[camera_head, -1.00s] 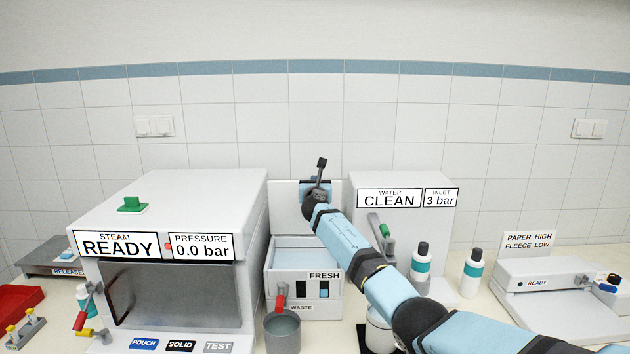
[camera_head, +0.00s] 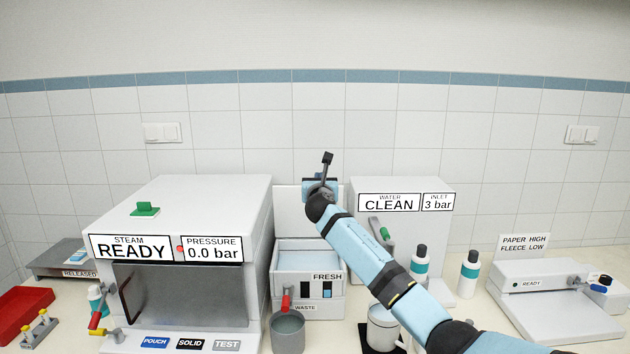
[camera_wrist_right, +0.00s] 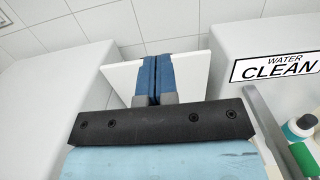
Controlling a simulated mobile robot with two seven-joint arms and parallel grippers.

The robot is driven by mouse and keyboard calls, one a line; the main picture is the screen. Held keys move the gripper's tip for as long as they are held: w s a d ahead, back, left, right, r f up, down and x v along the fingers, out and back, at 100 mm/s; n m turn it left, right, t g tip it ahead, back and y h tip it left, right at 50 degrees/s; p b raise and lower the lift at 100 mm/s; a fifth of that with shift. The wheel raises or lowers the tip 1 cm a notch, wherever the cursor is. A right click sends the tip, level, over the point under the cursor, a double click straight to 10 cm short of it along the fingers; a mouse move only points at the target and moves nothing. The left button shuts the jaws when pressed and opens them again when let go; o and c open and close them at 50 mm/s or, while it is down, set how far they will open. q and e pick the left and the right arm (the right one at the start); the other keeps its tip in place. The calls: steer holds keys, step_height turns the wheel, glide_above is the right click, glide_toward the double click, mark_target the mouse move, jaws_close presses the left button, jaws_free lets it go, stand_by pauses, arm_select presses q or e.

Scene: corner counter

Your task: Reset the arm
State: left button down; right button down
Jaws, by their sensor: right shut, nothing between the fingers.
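My right arm reaches in from the lower right in the head view. Its gripper (camera_head: 326,159) is raised over the white fresh/waste water unit (camera_head: 296,258), in front of its upright white lid. In the right wrist view the two blue fingers (camera_wrist_right: 154,80) are together with nothing between them. The white lid (camera_wrist_right: 206,72) stands behind the fingers. My left gripper is not in view.
The steam unit (camera_head: 258,200) stands left, the water unit (camera_head: 436,182) right. A grey mug (camera_head: 287,332) and a white pot (camera_head: 381,325) stand in front. Bottles (camera_head: 469,274) and a sealer (camera_head: 560,312) are further right. A red tray (camera_head: 20,310) lies far left.

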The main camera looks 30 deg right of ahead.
steer(key=s+a+f+m+g+y, duration=0.25)
steer(key=s+a+f+m, duration=0.4)
steer(key=s+f, duration=0.55)
steer(key=s+a+f+m+g+y, duration=0.25)
steer(key=s+a+f+m, duration=0.5)
steer(key=f, duration=0.65)
steer(key=s+a+f+m+g+y, duration=0.2)
steer(key=s+a+m, duration=0.15)
steer(key=s, duration=0.95)
steer(key=s+a+f+m+g+y, duration=0.1)
steer(key=s+a+m+g, duration=0.3)
steer(key=s, duration=0.8)
steer(key=s+a+f+m+g+y, duration=0.1)
steer(key=s+a+f+m+y, duration=0.15)
steer(key=s+m, duration=0.7)
steer(key=w+a+f+n+t+y, duration=0.1)
steer(key=a+f+n+t, duration=0.1)
steer(key=f, duration=0.4)
steer(key=a+f+n+t+y, duration=0.1)
steer(key=a+f+n+t, duration=0.1)
steer(key=a+f+t, duration=0.2)
step_height(320, 180, down, 3)
steer(key=shift+w+a+f+t, duration=0.15)
steer(key=shift+w+a+t, duration=0.05)
steer(key=shift+w+t, duration=0.2)
